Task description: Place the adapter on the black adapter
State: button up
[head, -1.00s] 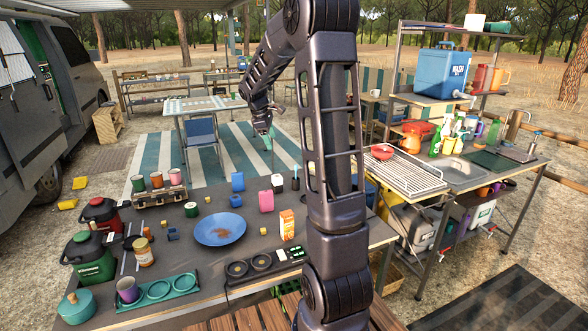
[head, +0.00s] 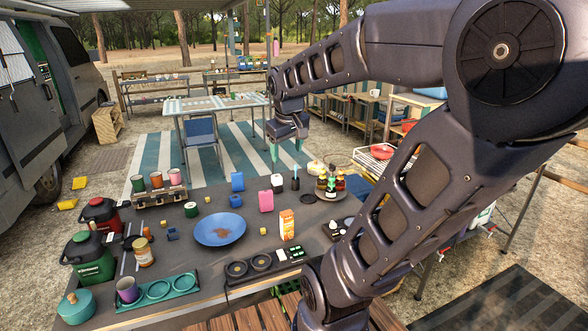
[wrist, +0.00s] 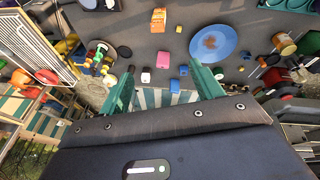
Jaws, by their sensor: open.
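My gripper (head: 287,148) hangs in the air beyond the table's far edge, with its teal fingers apart and nothing between them. The fingers also show in the wrist view (wrist: 165,90). I cannot tell for sure which pieces are the adapters. A small dark upright item with a blue top (head: 295,181) stands near the far edge, below the gripper in the picture. A flat black disc (head: 308,198) lies near it. My arm hides the table's right part.
The blue plate (head: 220,229), a pink container (head: 266,201), a white one with a dark cap (head: 277,183) and an orange carton (head: 287,224) stand on the table. Bare tabletop lies around the plate.

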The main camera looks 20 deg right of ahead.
jog(key=s+a+f+m+t+y, duration=0.1)
jog(key=s+f+m, duration=0.1)
jog(key=s, duration=0.6)
jog(key=shift+a+f+m, duration=0.2)
jog(key=shift+m, duration=0.2)
jog(key=shift+s, duration=0.1)
dwell(1.4)
